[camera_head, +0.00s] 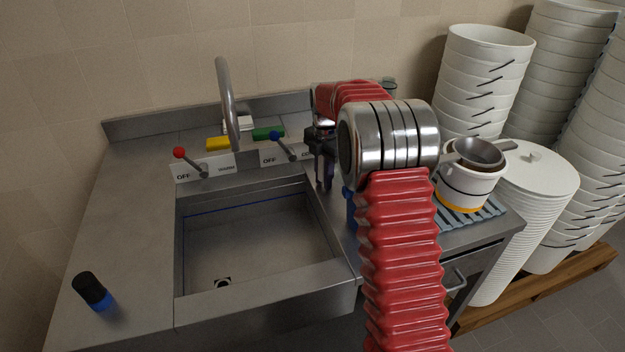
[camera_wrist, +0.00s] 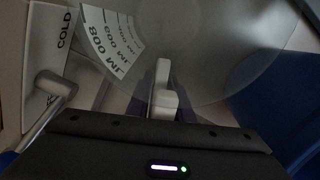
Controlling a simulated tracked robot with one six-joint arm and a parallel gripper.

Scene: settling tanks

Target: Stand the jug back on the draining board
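The jug (camera_wrist: 225,50) is clear, with a white volume scale, and fills the upper part of the wrist view close to my gripper. In the head view I cannot make out the jug; my arm covers much of that area. My gripper (camera_head: 325,178) points down by the right rear edge of the sink basin. In the wrist view a pale bar stands between dark finger shapes, beside or against the jug; I cannot tell whether they grip it. The blue ribbed draining board (camera_head: 483,214) is right of the sink, partly behind my arm.
A white pot (camera_head: 466,187) with a grey pan (camera_head: 478,152) in it stands on the draining board. The sink basin (camera_head: 255,250) is empty. A tall tap (camera_head: 228,105) and red and blue levers stand behind it. A dark bottle (camera_head: 91,291) is at left.

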